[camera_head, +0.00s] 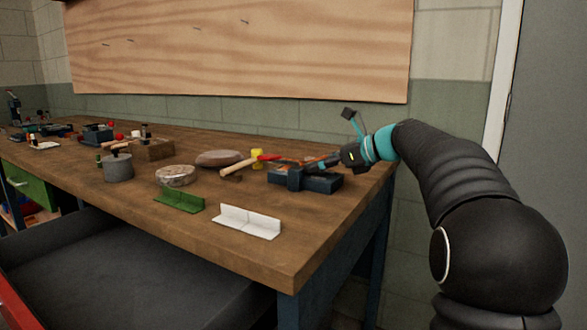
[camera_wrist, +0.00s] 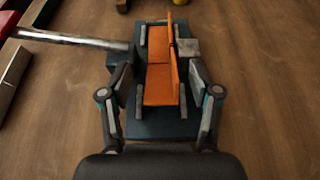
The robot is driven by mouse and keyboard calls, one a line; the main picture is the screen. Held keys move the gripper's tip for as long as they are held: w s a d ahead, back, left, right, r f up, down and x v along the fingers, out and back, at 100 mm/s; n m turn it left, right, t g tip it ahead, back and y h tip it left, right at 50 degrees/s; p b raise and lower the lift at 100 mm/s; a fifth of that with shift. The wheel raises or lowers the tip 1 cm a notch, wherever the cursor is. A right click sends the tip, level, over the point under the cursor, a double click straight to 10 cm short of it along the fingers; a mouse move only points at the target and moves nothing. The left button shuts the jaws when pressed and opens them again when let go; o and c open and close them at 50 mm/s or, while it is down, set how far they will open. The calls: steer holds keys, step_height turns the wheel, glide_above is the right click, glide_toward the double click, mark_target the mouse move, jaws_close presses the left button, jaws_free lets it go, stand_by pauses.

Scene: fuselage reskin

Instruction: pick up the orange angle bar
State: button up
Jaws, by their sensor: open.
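The orange angle bar (camera_wrist: 162,82) lies lengthwise on a dark blue vise-like block in the wrist view, showing an upright flange and a flat side. A bit of orange shows beside my gripper in the head view (camera_head: 322,161). My gripper (camera_wrist: 161,88) is open, with one finger on each side of the bar and block. I cannot tell whether the fingers touch anything. The dark blue block (camera_wrist: 150,128) also shows below my gripper in the head view (camera_head: 318,184).
A white angle piece (camera_head: 248,222) and a green one (camera_head: 180,202) lie nearer the bench front. A grey pot (camera_head: 118,168) and round dish (camera_head: 175,176) stand left. The bench's front right corner is clear.

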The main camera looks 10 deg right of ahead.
jaws_close()
